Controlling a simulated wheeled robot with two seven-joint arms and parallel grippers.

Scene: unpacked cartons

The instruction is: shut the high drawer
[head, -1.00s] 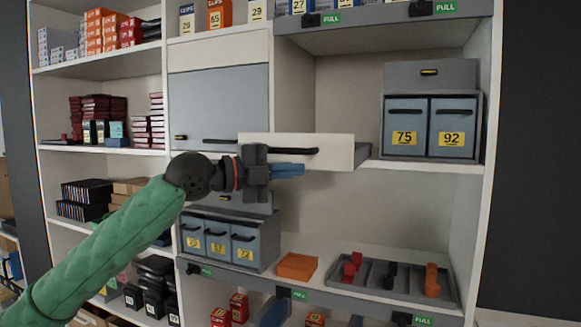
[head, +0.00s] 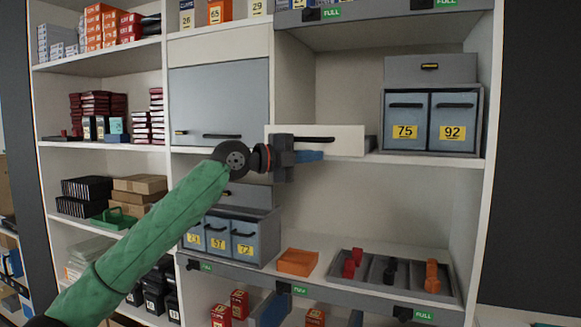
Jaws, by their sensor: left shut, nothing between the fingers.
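The high drawer has a white front (head: 345,143) with a black bar handle, in the middle of the head view. Its front stands a little out from the shelf, and a short piece of its grey side shows at the right end. My left gripper (head: 308,156) is shut and empty, with blue fingertips at the lower left part of the drawer front. I cannot tell whether the fingers touch the front. My right gripper is not in view.
Right of the drawer stands a grey unit with blue boxes 75 and 92 (head: 481,120). A grey-blue cabinet door (head: 219,100) is at the left. Below are an orange box (head: 297,262) and a divided grey tray (head: 368,290).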

